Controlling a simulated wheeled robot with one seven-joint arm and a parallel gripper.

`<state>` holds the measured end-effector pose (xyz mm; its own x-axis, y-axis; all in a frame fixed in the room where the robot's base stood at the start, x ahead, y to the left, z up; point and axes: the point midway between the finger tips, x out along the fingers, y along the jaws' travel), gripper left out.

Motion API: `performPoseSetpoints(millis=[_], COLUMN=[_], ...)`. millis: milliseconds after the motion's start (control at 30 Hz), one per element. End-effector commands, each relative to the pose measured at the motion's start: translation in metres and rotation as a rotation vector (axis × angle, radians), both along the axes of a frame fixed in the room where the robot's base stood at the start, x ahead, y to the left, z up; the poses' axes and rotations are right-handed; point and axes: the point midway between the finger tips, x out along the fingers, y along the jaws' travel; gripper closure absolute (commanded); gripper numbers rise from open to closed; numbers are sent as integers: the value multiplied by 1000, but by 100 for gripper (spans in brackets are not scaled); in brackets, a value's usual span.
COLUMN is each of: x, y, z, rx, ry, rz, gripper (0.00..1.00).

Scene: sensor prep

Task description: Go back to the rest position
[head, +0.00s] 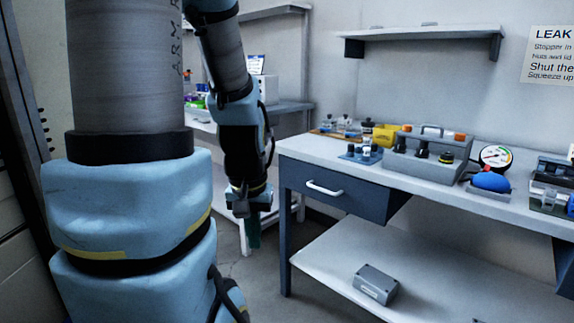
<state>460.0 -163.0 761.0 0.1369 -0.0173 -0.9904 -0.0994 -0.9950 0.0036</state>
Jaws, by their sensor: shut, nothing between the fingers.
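My gripper (253,238) hangs at the end of my arm, pointing down, left of the workbench (460,196). It is shut and holds nothing. It is above the floor, in front of the far white table (293,107), and apart from the workbench. My own blue and grey arm links fill the left of the head view and hide part of the room behind them.
The workbench bears a grey toolbox-like case (428,160), a yellow box (385,134), a gauge (495,156) with a blue bulb (491,181) and several small bottles. Its drawer (335,194) looks shut. A grey box (375,284) lies on the lower shelf. Floor shows between gripper and bench.

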Motion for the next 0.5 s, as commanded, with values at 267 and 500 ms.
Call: performPoseSetpoints(millis=[267,500], x=[0,0], y=[0,0], z=[103,162], rx=[0,0], ry=[-1,-1], rz=[0,0], gripper=[100,100])
